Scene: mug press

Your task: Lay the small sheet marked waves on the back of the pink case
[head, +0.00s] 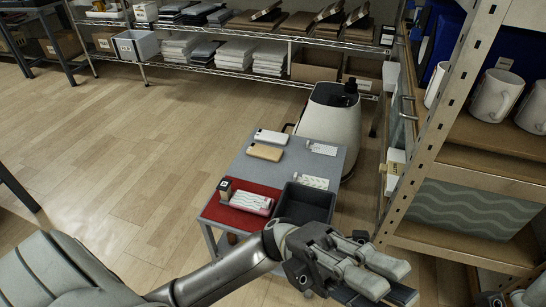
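The pink case (265,212) lies on the red mat at the near left of a small grey cart. A pale patterned sheet (246,199) appears to lie over it; its marking is too small to read. Two more pale patterned sheets lie on the cart, one at the far right (322,148) and one (312,182) behind the dark tray. I cannot tell which is marked waves. My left gripper (375,280) is in the foreground, right of the cart and nearer to me. No object shows in it; its finger gap is unclear.
The cart (285,165) also holds a white case (271,137), a tan case (264,152), a small dark block (225,187) and a dark tray (305,203). A rack with mugs (495,94) stands close on the right. A white machine (330,118) stands behind the cart. Floor on the left is clear.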

